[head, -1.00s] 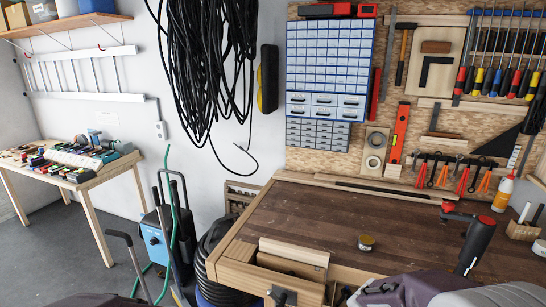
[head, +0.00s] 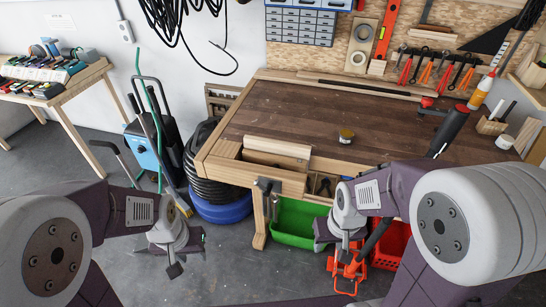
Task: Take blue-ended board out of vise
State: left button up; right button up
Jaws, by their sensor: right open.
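A pale wooden board (head: 277,147) sits on edge in the vise (head: 268,188) at the front left corner of the workbench (head: 300,115). A lower length of pale wood lies just in front of it. I see no blue end on the board from here. My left gripper (head: 175,262) hangs over the floor, left of and below the vise, apart from it. Its fingers are small and dark, and I cannot tell whether they are open. My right gripper (head: 335,243) is open in front of the bench, right of and below the vise, apart from the board.
A green bin (head: 296,222) and a red crate (head: 392,245) stand under the bench. An orange tool (head: 347,268) is near my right gripper. A small tin (head: 346,136) stands on the mostly clear benchtop.

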aim_at(281, 148)
jog(key=i+l+u, duration=0.8)
jog(key=l, duration=0.2)
jog(key=i+l+u, duration=0.25)
jog(key=l, duration=0.15)
jog(key=k+j, duration=0.05)
jog(key=k, duration=0.05)
